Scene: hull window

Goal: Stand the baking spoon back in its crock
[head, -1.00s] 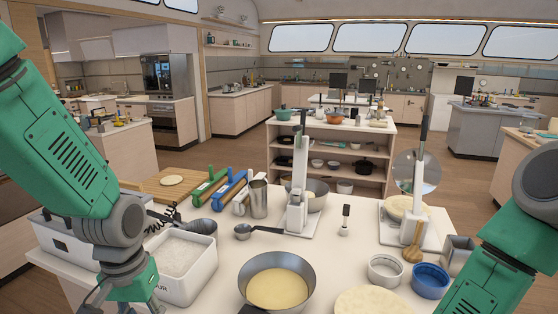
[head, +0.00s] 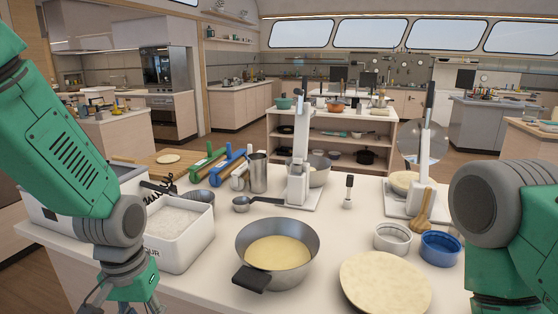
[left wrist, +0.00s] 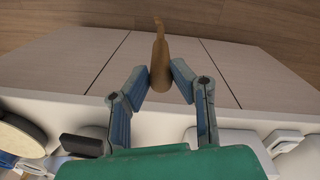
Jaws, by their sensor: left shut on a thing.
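My left gripper (left wrist: 160,80) is shut on a brown wooden piece, seemingly the baking spoon (left wrist: 160,62), in the left wrist view. The spoon points away past the fingertips, in front of the pale cabinet fronts, and its far end is thin and bent. In the head view my left gripper (head: 128,308) is at the bottom left edge, by the near side of the counter, and the spoon is not visible there. I cannot tell for sure which vessel is the crock; a tall steel cylinder (head: 258,172) stands at the counter's back. My right gripper is out of view.
A white flour bin (head: 165,255) stands right of my left arm. A pan of batter (head: 278,250) with a black handle, a flat dough round (head: 385,283), a white ring dish (head: 392,238) and a blue bowl (head: 440,246) fill the front. Bare counter (head: 335,225) shows mid-table.

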